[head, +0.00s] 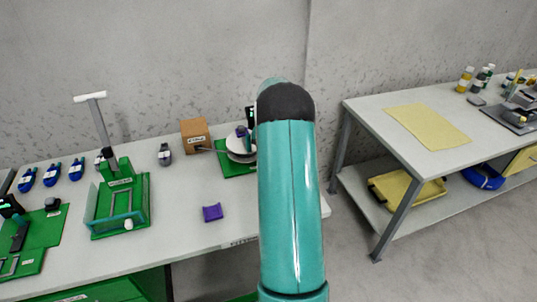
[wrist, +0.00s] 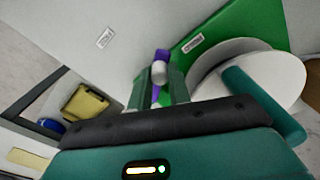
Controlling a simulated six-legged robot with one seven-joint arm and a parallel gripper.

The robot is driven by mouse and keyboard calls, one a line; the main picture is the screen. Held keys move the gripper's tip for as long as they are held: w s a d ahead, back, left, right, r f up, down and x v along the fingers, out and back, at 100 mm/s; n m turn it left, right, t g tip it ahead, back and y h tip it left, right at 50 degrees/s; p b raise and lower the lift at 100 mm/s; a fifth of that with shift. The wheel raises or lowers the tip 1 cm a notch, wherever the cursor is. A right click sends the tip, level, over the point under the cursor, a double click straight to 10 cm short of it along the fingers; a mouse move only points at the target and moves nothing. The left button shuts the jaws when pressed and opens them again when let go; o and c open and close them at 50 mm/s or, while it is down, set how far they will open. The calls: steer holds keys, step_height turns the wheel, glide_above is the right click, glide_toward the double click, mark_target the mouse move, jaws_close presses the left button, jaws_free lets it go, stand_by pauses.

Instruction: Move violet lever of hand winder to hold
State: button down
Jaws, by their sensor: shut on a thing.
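The hand winder has a green base (wrist: 228,28) and a white spool disc (wrist: 207,75), close beside my gripper in the wrist view. In the head view its white disc (head: 238,152) and green base (head: 236,171) show partly, cut off by my arm. The violet lever (wrist: 162,55) with a pale rounded knob (wrist: 158,72) lies between my fingers in the wrist view. My gripper (wrist: 157,92) is shut on the lever. The fingertips and the lever's lower part are partly hidden. In the head view my arm hides the gripper's grip.
A cardboard box (head: 195,136) stands left of the winder. A violet block (head: 212,212) lies nearer the bench's front. A green fixture with an upright handle (head: 118,190) stands farther left. A second table (head: 370,113) with a yellow mat (head: 428,126) is across a gap to the right.

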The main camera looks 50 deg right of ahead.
steer(key=c, duration=1.3)
jaws_free()
step_height(320, 180, up, 14)
